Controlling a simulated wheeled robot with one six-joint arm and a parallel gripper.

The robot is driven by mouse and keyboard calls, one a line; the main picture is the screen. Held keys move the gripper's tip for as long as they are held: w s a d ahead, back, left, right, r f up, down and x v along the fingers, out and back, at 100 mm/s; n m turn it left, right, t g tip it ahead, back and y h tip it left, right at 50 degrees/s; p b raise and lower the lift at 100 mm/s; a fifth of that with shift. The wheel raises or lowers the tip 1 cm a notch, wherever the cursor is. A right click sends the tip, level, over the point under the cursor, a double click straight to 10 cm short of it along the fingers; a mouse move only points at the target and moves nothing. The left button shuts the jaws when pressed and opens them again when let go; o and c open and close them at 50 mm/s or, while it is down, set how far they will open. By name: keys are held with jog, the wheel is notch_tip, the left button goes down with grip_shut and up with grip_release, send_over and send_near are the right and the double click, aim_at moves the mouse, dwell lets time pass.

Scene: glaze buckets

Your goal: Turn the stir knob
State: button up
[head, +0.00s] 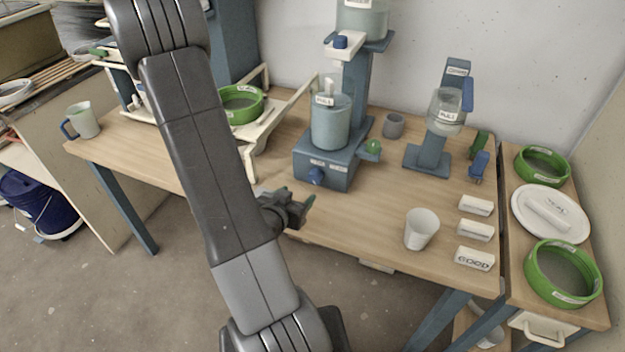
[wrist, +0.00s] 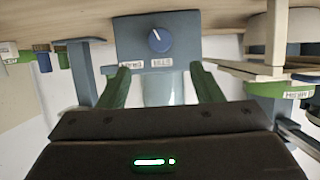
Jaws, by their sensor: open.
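The blue stir knob (head: 317,176) sits on the front face of a blue-grey mixer base (head: 342,177), between or near two small white labels. In the wrist view the picture is upside down; the round knob (wrist: 160,40) shows a white pointer line tilted to the picture's upper left. My gripper (head: 308,208) is in front of the mixer base, to the lower left of the knob in the head view. In the wrist view my gripper (wrist: 164,80) has its two green fingers wide apart and empty. The knob lies beyond the fingertips, apart from them.
A grey labelled bucket (head: 331,122) stands on the mixer base, with a small green tap or knob (head: 373,148) beside it. A white cup (head: 421,229), white blocks (head: 475,231) and a blue stand (head: 430,155) are to the right. The table front edge is close to my arm.

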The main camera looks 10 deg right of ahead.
aim_at(313, 179)
jog(key=p+x, duration=0.1)
jog(key=x, duration=1.1)
jog(key=shift+w+d+p, duration=0.1)
jog(key=shift+p, duration=0.25)
jog(key=c, duration=1)
